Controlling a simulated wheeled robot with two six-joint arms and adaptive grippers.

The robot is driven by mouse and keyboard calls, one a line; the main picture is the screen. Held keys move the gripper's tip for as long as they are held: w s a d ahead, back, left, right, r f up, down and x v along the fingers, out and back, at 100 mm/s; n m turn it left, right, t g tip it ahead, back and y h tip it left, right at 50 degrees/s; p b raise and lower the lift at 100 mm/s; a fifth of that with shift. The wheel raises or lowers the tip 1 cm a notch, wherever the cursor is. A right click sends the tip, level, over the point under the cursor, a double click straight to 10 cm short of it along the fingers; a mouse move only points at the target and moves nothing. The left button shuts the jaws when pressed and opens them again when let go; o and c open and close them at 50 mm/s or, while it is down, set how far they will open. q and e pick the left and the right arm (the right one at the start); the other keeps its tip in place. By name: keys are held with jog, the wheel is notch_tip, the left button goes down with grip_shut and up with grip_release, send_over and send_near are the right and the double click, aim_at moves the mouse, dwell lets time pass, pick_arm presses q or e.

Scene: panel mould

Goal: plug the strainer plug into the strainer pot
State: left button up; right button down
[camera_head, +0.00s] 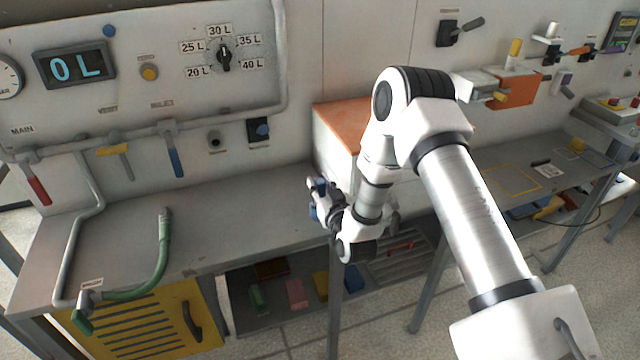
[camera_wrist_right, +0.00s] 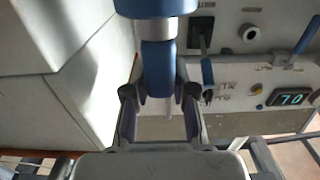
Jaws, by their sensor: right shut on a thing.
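My right gripper (camera_head: 325,205) is over the bench's right end, in front of the orange-topped white box. In the right wrist view its fingers (camera_wrist_right: 158,94) are closed around a blue piece with a silver collar and a wider blue head (camera_wrist_right: 158,68), which I take to be the strainer plug. In the head view, only small blue parts show at the gripper. I cannot pick out the strainer pot for certain; a round grey port (camera_head: 214,141) on the wall panel also shows in the wrist view (camera_wrist_right: 249,33). My left gripper is not in view.
The orange-topped white box (camera_head: 335,140) stands right beside my gripper. A green hose (camera_head: 160,255) stands at the bench's left. The middle of the grey bench (camera_head: 240,215) is clear.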

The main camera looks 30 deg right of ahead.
jog(key=shift+f+b, duration=0.5)
jog(key=shift+f, duration=0.2)
jog(key=c, duration=0.9)
grip_release()
jog(key=shift+o, duration=0.2)
jog(key=v, duration=1.2)
jog(key=shift+r, duration=0.1)
